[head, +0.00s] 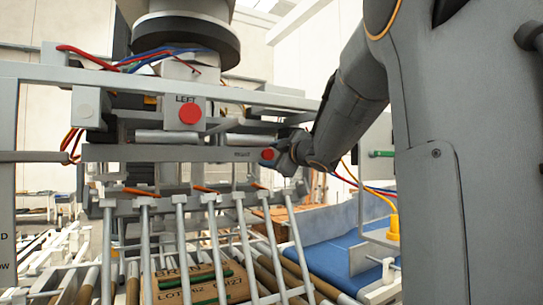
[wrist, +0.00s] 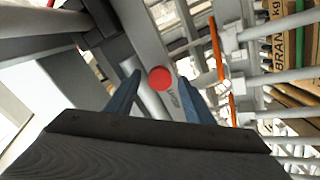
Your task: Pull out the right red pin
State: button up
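The right red pin (head: 267,154) is a round red knob on the grey beam, beside a small label that seems to read RIGHT. My gripper (head: 284,152) is close by at its right in the head view. In the wrist view the red pin (wrist: 160,78) shows between the two blue-grey fingers of my gripper (wrist: 158,82). The fingers are apart, one on each side, with a small gap to the pin; contact is not visible. The left red pin (head: 190,113) sits higher on a block marked LEFT.
The grey beam (head: 170,153) crosses the palletizer head above several slanted rods. An orange bar (wrist: 217,60) lies right of the fingers in the wrist view. Below are a cardboard box (head: 200,287) and a blue conveyor (head: 335,255). Yellow, red and blue hoses hang at right.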

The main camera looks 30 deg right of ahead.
jog(key=s+b, duration=0.1)
jog(key=s, duration=0.6)
jog(key=shift+s+d+b, duration=0.15)
jog(key=shift+s+b, duration=0.2)
jog(key=shift+s, duration=0.05)
dwell(0.3)
